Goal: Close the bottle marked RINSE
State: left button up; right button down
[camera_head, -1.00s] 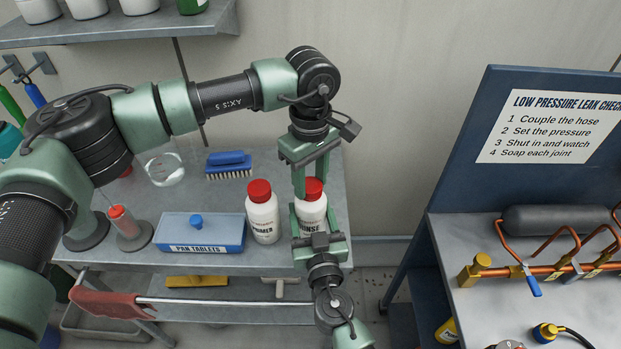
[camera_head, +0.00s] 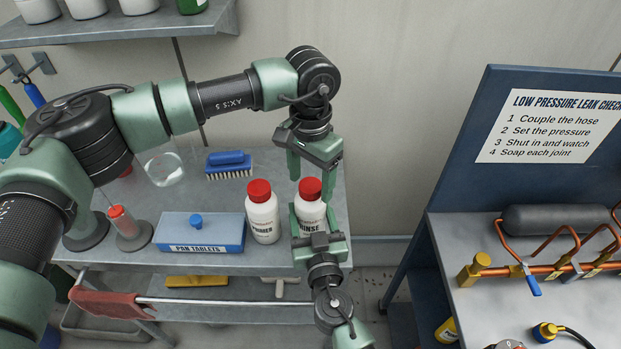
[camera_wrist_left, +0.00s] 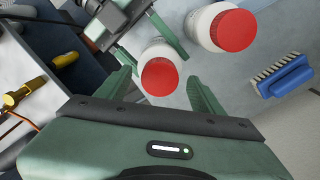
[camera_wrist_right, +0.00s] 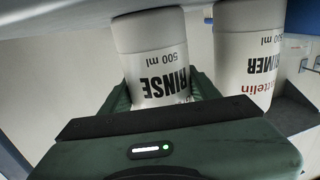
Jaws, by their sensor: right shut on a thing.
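The white bottle marked RINSE (camera_head: 309,212) stands upright near the right end of the metal bench. A red cap (camera_wrist_left: 160,76) sits on its top; I cannot tell how tight it is. My left gripper (camera_head: 312,183) is above it, pointing down. In the left wrist view its fingers are apart, one on each side of the cap, with gaps showing. My right gripper (camera_head: 318,232) is low at the bench front, shut on the body of the RINSE bottle; its label shows in the right wrist view (camera_wrist_right: 160,80).
Another white bottle with a red cap (camera_head: 263,217), labelled PRIMER, stands close on the left. A blue PAN TABLETS box (camera_head: 199,233), a blue brush (camera_head: 228,165) and a clear round glass item (camera_head: 164,169) are further left. A blue-framed workbench (camera_head: 540,225) stands to the right.

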pick_arm(q)
notch_tip(320, 180, up, 12)
dwell(0.7)
pick_arm(e)
jog(key=shift+c, duration=1.5)
grip_release()
pick_arm(q)
jog(key=shift+f, duration=0.1)
pick_arm(e)
jog(key=shift+s, duration=0.1)
